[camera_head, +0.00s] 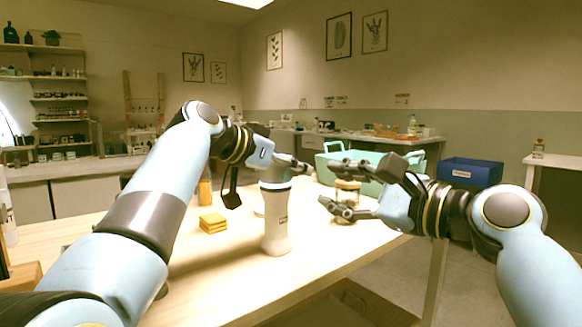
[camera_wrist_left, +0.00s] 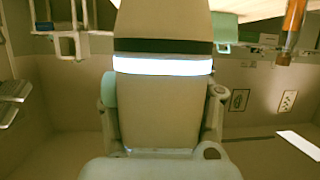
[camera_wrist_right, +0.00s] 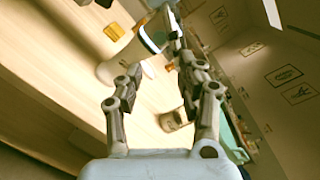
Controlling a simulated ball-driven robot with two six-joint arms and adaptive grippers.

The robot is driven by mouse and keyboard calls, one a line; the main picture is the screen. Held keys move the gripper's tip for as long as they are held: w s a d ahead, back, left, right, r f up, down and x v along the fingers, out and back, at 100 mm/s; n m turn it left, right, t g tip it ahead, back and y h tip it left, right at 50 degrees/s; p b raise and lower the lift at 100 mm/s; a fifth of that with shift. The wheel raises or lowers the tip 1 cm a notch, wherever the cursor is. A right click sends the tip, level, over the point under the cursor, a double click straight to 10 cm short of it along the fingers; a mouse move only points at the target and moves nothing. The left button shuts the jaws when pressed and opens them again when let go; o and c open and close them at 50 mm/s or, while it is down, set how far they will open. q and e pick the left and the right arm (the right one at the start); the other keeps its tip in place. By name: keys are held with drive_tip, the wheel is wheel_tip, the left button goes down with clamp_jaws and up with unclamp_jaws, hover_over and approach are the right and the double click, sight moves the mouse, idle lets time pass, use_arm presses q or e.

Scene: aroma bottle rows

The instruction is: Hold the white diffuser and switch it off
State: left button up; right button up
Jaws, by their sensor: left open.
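The white diffuser (camera_head: 276,222) stands upright on the wooden table in the head view. My left gripper (camera_head: 291,168) is at its upper part and partly hidden behind it. In the left wrist view the diffuser (camera_wrist_left: 163,105) fills the middle between the spread fingers, and its light band (camera_wrist_left: 163,66) glows bright. I cannot tell whether the fingers touch it. My right gripper (camera_head: 338,186) is open, to the right of the diffuser, with its fingers pointing left toward it. In the right wrist view the diffuser (camera_wrist_right: 118,66) shows beyond the fingers.
A green crate (camera_head: 408,160) and blue bin (camera_head: 471,172) are behind.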

use_arm(q)
clamp_jaws()
idle(0.3)
use_arm(e)
clamp_jaws()
idle(1.1)
